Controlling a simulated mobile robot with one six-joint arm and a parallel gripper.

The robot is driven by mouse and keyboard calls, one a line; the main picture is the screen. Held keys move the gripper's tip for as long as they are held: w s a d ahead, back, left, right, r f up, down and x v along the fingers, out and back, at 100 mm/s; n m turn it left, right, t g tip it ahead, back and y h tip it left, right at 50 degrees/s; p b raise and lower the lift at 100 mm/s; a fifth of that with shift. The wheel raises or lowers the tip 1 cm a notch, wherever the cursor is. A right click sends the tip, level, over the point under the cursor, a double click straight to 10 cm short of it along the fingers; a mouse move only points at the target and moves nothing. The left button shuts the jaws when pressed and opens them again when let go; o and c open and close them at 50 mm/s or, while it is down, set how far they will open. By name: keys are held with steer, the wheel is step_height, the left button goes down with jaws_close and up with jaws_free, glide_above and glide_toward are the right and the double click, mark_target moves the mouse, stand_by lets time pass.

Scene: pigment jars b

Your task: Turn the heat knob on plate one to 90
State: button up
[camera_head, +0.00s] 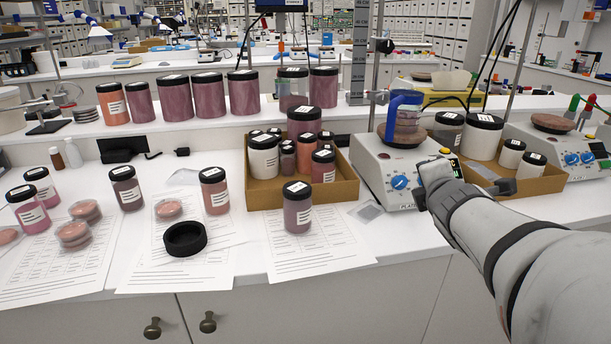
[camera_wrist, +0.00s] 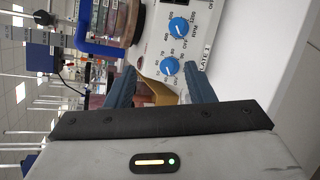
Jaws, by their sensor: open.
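Plate one (camera_head: 372,171) is a white box-shaped unit with a round brown top, on the right half of the bench. Its blue heat knob (camera_head: 398,182) shows just left of my gripper (camera_head: 428,183) in the head view. In the wrist view the heat knob (camera_wrist: 169,66) appears between the two finger tips of my gripper (camera_wrist: 160,82), which are apart with nothing held. A second blue knob, marked RPM (camera_wrist: 178,25), shows above it in that view. It is hidden behind my gripper in the head view. I cannot read the heat knob's exact setting or tell whether a finger touches it.
A second plate unit (camera_head: 583,171) stands far right. Jars, sheets and a black ring (camera_head: 185,239) occupy the bench to the left.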

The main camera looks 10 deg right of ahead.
mark_target(402, 183)
steer(key=f+n+t+y+b, duration=0.1)
steer(key=n+b, duration=0.1)
steer(key=n, duration=0.1)
steer(key=d+f+n+t+y+b, duration=0.1)
steer(key=f+n+b, duration=0.1)
steer(key=n, duration=0.2)
steer(key=w+f+n+t+b, duration=0.1)
steer(key=n+b, duration=0.2)
steer(key=n, duration=0.1)
steer(key=shift+d+f+t+y, duration=0.2)
steer(key=shift+t+y, duration=0.1)
steer(key=shift+y, duration=0.1)
steer(key=n+b, duration=0.1)
steer(key=n, duration=0.1)
steer(key=f+n+y, duration=0.1)
steer(key=n, duration=0.1)
steer(key=n+y+b, duration=0.1)
steer(key=n, duration=0.1)
steer(key=shift+s+a+f+t+b, duration=0.15)
steer(key=shift+a+f+t+b, duration=0.05)
steer(key=shift+a+t+b, duration=0.15)
steer(key=shift+a+n+y, duration=0.1)
steer(key=shift+n+y, duration=0.2)
steer(key=shift+y, duration=0.1)
steer(key=w, duration=0.5)
steer(key=w+b, duration=0.1)
steer(key=w, duration=0.1)
steer(key=shift+w+a+r, duration=0.1)
steer(key=shift+w+a, duration=0.15)
steer(key=shift+w, duration=0.1)
